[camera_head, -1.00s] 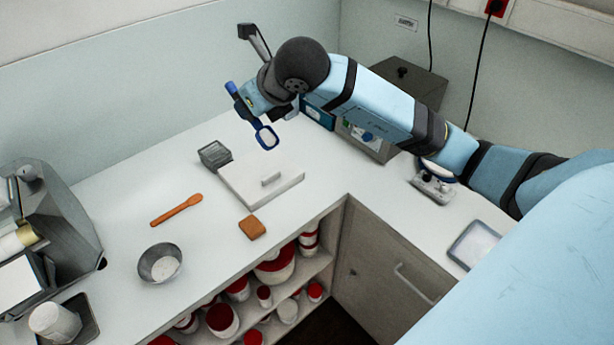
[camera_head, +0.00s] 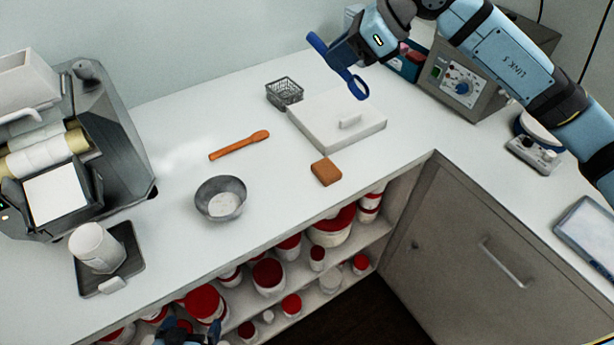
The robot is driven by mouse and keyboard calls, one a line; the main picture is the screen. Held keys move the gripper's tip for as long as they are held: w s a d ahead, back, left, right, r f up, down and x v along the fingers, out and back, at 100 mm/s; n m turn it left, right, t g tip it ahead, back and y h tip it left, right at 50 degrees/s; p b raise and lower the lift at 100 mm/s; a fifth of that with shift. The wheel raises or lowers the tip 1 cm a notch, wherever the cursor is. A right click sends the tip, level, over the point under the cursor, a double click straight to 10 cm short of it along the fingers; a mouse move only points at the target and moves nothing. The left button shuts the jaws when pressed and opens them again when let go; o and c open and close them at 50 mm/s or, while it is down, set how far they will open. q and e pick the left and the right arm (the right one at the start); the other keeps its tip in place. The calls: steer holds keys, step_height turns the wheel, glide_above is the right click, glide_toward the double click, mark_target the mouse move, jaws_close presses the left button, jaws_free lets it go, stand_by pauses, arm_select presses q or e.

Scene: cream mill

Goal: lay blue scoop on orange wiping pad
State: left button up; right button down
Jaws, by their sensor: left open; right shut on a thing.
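The blue scoop (camera_head: 357,86) is held by my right gripper (camera_head: 343,58) in the air, above the back of the white board. Its handle points up to the left and its round end hangs down to the right. The orange wiping pad (camera_head: 326,172) is a small orange-brown block lying flat on the counter near the front edge, in front of the board. It is bare and apart from the scoop. My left gripper (camera_head: 178,333) shows only in part at the bottom edge, below the counter front and far from the pad; it is open.
The white board (camera_head: 318,128) with a handle lies behind the pad, a wire basket (camera_head: 284,93) behind it. An orange spatula (camera_head: 239,146) and a metal bowl (camera_head: 220,199) lie to the left. A grey machine (camera_head: 110,130) stands far left. Open shelves (camera_head: 345,262) hold several red-lidded tubs.

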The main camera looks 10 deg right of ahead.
steer(key=shift+w+a+f, duration=0.1)
steer(key=shift+a+f, duration=0.1)
steer(key=shift+a, duration=0.15)
steer(key=shift+a+f+n, duration=0.1)
steer(key=shift+f+n, duration=0.05)
steer(key=shift+n, duration=0.15)
glide_above(328, 168)
step_height(328, 168, down, 19)
steer(key=shift+f+p, duration=0.1)
steer(key=shift+p, duration=0.3)
steer(key=shift+f, duration=0.15)
steer(key=shift+a+f, duration=0.1)
steer(key=shift+f+b, duration=0.4)
steer(key=shift+b, duration=0.05)
steer(key=c, duration=1.1)
jaws_free()
steer(key=shift+r, duration=0.1)
steer(key=shift+r, duration=0.1)
